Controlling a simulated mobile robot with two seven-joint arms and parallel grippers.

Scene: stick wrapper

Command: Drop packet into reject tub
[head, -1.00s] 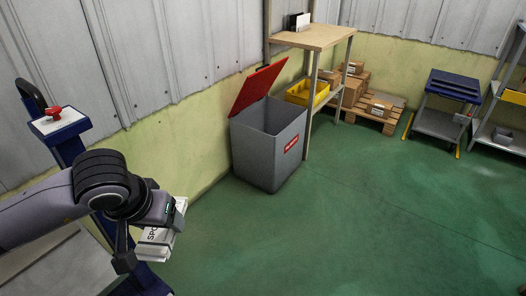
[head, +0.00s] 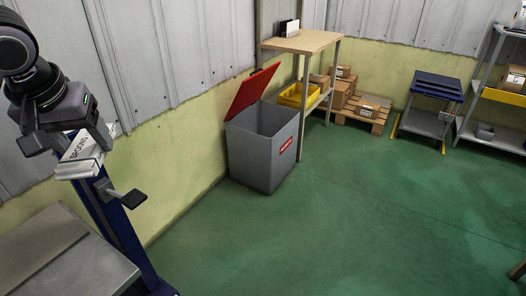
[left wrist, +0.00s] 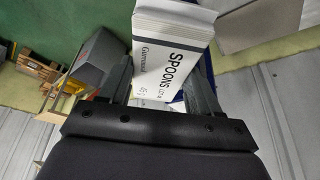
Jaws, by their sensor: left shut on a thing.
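A white packet (head: 82,158) marked SPOONS is in my left gripper (head: 72,142) at the left of the head view. The left wrist view shows the packet (left wrist: 172,50) between the two dark fingers of the left gripper (left wrist: 168,85), which is shut on it. The grey reject tub (head: 265,150) stands on the floor against the wall, with its red lid raised and a red label on its front. The packet is held well to the left of the tub, apart from it. My right gripper is not in view.
A blue post (head: 125,230) and a grey tabletop (head: 62,258) are at the left below the packet. A wooden shelf table (head: 303,41) with a yellow bin (head: 303,95) stands just behind the tub. The green floor (head: 330,235) in front is clear.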

